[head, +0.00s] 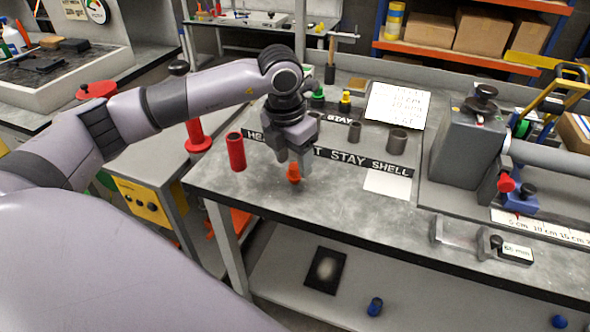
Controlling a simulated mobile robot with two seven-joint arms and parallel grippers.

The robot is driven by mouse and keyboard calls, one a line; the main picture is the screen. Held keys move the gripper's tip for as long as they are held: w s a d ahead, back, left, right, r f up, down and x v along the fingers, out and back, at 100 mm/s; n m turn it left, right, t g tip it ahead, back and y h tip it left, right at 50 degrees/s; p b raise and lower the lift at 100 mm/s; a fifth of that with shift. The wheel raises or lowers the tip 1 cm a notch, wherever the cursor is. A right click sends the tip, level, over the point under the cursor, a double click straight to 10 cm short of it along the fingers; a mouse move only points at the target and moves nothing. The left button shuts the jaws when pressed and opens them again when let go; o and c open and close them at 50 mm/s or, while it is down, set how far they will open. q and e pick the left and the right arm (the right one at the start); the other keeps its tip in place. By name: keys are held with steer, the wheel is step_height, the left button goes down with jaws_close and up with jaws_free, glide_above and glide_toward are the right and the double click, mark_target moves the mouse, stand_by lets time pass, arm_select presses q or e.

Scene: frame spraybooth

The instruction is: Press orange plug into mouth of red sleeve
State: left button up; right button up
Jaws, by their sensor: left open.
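The red sleeve (236,152) is an upright tube near the left end of the grey workbench, its open mouth facing up. The orange plug (293,173) is small and tapered, and shows at the fingertips of my left gripper (293,168), to the right of the sleeve. The left gripper points down with its jaws open around or just behind the plug; the exact contact is hidden. I cannot tell whether the plug touches the bench. My right gripper is not in view.
Two grey tubes (397,142) stand right of the gripper, behind a black label strip (365,163). A white card (387,184) lies nearer. A grey clamp machine (466,150) fills the right. A red flanged post (197,137) stands left. The bench front is clear.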

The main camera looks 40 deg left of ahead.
arm_select(q)
steer(key=shift+w+f, duration=0.15)
steer(key=shift+f, duration=1.15)
steer(key=c, duration=0.9)
steer(key=shift+c, duration=0.2)
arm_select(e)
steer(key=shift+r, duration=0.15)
arm_select(q)
steer(key=shift+r, duration=0.15)
